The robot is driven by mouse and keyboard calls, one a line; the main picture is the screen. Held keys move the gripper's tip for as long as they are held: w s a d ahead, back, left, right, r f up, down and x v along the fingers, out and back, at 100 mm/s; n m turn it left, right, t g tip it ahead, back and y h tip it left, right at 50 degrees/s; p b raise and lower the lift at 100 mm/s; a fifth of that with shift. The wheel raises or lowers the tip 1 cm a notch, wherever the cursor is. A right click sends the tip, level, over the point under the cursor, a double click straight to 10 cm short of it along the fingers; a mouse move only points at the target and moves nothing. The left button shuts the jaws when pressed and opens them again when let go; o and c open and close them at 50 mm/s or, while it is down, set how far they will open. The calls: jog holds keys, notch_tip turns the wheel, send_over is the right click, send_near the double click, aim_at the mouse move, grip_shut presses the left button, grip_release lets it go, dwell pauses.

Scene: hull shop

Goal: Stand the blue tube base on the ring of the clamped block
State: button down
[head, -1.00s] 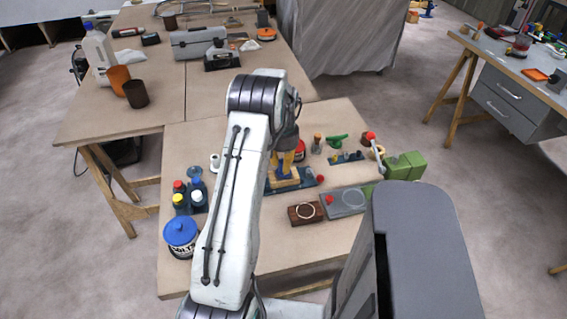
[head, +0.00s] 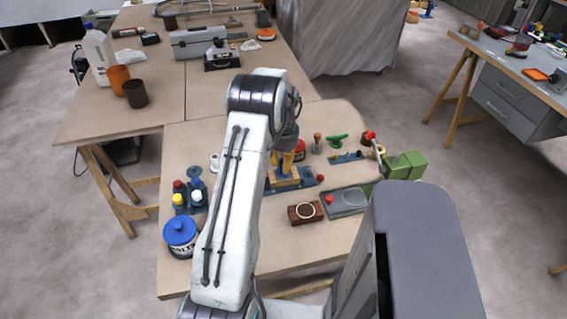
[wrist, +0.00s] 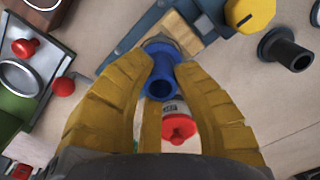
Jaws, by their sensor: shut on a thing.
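The blue tube base (wrist: 160,84) stands between my yellow fingers in the wrist view, its open end toward the camera and its lower part partly hidden. My gripper (wrist: 152,70) is shut on it; in the head view my gripper (head: 287,160) is above the blue rack and partly hidden by my arm. A brown block (head: 305,213) with a pale ring on top lies to the right and nearer; its corner shows in the wrist view (wrist: 42,14). Beside it is a grey plate (head: 347,201) with a ring outline and red knob. I cannot tell which is clamped.
A pale wood block (wrist: 182,34) on the blue rack is close to the tube. A red-capped piece (wrist: 178,127) is close to my fingers. A green vise (head: 403,166) stands at right. Bottles (head: 188,197) and a blue-lidded tub (head: 180,234) stand left.

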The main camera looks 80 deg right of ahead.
jog(key=shift+f+b, duration=0.45)
jog(key=shift+f, duration=0.15)
dwell(0.3)
jog(key=c, duration=1.4)
grip_release()
jog(key=shift+r, duration=0.1)
jog(key=shift+r+p, duration=3.65)
jog(key=shift+r, duration=1.8)
